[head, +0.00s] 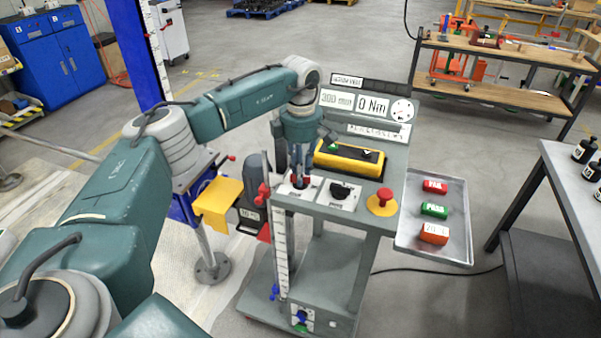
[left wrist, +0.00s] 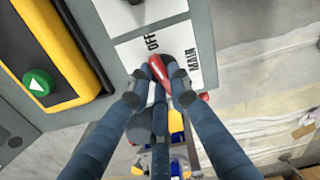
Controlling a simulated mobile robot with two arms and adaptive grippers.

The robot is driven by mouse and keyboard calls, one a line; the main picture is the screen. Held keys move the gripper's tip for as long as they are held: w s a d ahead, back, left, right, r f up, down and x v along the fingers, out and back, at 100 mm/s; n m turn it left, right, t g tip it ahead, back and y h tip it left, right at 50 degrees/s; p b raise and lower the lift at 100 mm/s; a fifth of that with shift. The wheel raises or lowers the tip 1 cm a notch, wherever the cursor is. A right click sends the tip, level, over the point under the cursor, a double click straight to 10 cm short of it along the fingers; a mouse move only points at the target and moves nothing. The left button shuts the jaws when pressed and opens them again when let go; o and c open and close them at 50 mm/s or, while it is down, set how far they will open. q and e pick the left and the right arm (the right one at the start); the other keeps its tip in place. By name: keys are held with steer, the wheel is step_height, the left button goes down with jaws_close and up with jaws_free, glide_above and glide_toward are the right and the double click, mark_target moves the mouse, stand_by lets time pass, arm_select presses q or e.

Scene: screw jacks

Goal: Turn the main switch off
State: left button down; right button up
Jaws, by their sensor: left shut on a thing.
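The main switch (left wrist: 158,69) is a red handle on a white plate (left wrist: 188,42) marked OFF and MAIN. In the left wrist view its upper end points towards the word OFF, slightly left of upright. My left gripper (left wrist: 157,83) is shut on the handle, with blue-grey fingers on both sides of it. In the head view my left gripper (head: 300,180) reaches down onto the plate at the console's left front corner. Its fingers hide most of the switch there. My right gripper is in neither view.
The console (head: 383,229) also carries a black knob (head: 341,190), a red emergency button (head: 383,199) and a yellow-black pendant (head: 350,158) with a green button. A tray (head: 455,190) with labelled blocks hangs on its right. A yellow bracket (head: 218,203) stands left of it.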

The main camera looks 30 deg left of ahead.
arm_select(q)
steer(key=shift+w+r+m, duration=0.1)
steer(key=shift+r+m, duration=0.05)
steer(key=shift+m, duration=1.05)
steer(key=c, duration=1.7)
jaws_free()
steer(key=shift+o, duration=0.6)
step_height(320, 180, up, 12)
